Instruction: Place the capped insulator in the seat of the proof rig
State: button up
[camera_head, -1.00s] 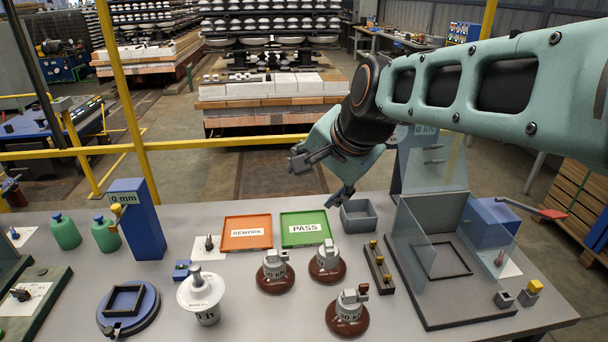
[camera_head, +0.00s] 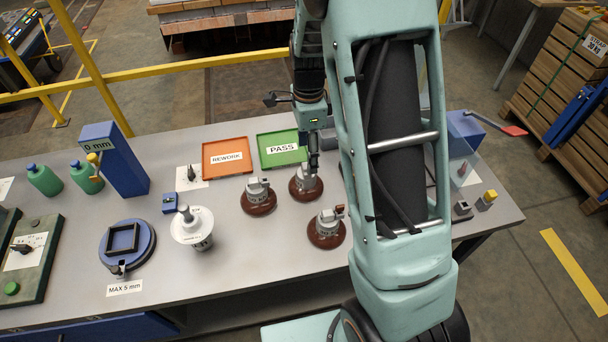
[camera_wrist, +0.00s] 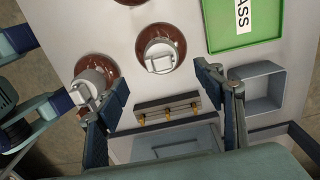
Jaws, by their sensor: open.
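Three brown insulators with grey metal caps stand on the table: a left one (camera_head: 258,206), a back right one (camera_head: 306,194) and a front one (camera_head: 327,241). The back right one (camera_wrist: 174,36) and the front one (camera_wrist: 93,80) show in the wrist view. My gripper (camera_head: 297,133) is above the table behind them.
The orange REWORK tray (camera_head: 228,172) and green PASS tray (camera_head: 270,160) lie at the back. A grey bin (camera_wrist: 262,72) and a rack of brass pins (camera_wrist: 150,112) stand near the rig.

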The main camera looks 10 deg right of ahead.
aim_at(306, 178)
notch_tip(306, 178, down, 8)
jog(key=shift+w+a+f+p, duration=0.15)
jog(key=shift+f+p, duration=0.05)
jog(key=shift+p, duration=0.3)
jog(key=shift+r, duration=0.1)
grip_shut()
dwell(0.4)
